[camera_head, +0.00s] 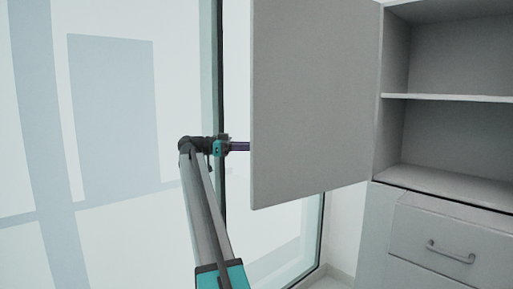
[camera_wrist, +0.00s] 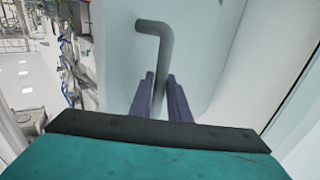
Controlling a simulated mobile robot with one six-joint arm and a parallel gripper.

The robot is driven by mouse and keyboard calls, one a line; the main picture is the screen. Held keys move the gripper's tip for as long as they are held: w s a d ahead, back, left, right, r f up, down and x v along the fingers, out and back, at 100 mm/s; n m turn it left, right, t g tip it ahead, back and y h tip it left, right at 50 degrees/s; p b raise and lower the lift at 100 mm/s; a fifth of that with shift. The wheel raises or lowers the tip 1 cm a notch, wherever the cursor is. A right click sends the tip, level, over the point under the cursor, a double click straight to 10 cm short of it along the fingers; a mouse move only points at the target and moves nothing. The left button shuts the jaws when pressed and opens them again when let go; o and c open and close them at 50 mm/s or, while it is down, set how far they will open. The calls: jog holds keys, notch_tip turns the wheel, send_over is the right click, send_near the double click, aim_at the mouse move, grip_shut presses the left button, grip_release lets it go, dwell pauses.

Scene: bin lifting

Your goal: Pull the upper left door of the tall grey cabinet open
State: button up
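The upper left door (camera_head: 310,100) of the tall grey cabinet (camera_head: 455,180) stands swung wide open toward me. It hangs from the left edge of the shelf opening, and its outer face is turned away from the head view. The wrist view shows that outer face (camera_wrist: 215,65) with a grey bent bar handle (camera_wrist: 153,28). My gripper (camera_wrist: 161,78) has its two purple fingers on either side of the handle's bar, which fills the gap between them. In the head view my gripper (camera_head: 240,146) is at the door's left edge, its fingertips hidden behind the door.
The opening shows bare shelves (camera_head: 455,98). A drawer (camera_head: 450,240) with a bar handle sits below and looks slightly pulled out. A large glass pane (camera_head: 110,120) with a dark frame stands on the left, behind my arm. The door's lower edge hangs free.

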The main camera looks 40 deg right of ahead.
aim_at(253, 138)
jog(key=o, duration=0.3)
jog(key=shift+s+d, duration=0.15)
jog(key=shift+d, duration=0.15)
jog(key=shift+o, duration=0.3)
jog(key=shift+a, duration=0.3)
jog(key=shift+r, duration=0.1)
notch_tip(253, 138, up, 4)
jog(key=p, duration=0.3)
jog(key=s, duration=0.1)
jog(key=s+a, duration=0.1)
jog(key=a, duration=0.1)
jog(key=shift+s+a+f+b, duration=0.2)
jog(key=shift+s+f+b, duration=0.1)
jog(key=shift+s, duration=0.1)
jog(key=s+a, duration=0.3)
jog(key=shift+s+r, duration=0.3)
jog(key=shift+r, duration=0.1)
jog(key=s+a, duration=0.4)
jog(key=s, duration=0.1)
jog(key=shift+s+a+r, duration=0.25)
jog(key=shift+s+a, duration=0.1)
jog(key=shift+s, duration=0.05)
